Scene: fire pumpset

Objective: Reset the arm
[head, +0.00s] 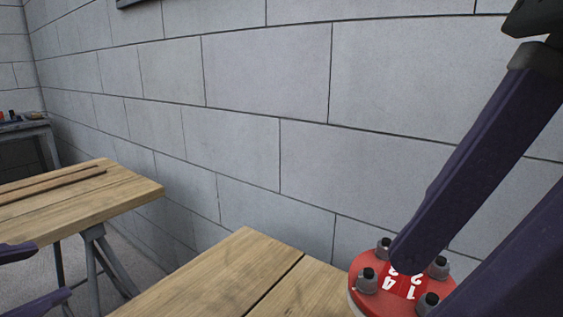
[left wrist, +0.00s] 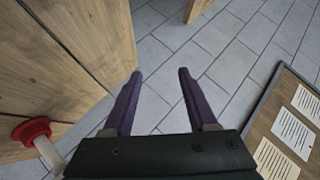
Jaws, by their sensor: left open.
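My left gripper (head: 54,268) shows at the left edge of the head view, with two purple fingers apart. In the left wrist view my left gripper (left wrist: 158,73) is open and empty, its fingers over grey floor tiles. At the right of the head view, large purple parts of my own right side reach down from the upper right. They cover part of a red round flange (head: 408,282) with grey bolts and white digits. I cannot tell whether the right jaws are open or shut.
A wooden table (head: 225,285) stands at the front, and another wooden table (head: 120,195) at the left with a strip on it. A grey block wall (head: 230,150) runs behind. The wrist view shows a red knob (left wrist: 32,130) and a framed board (left wrist: 290,125) with papers.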

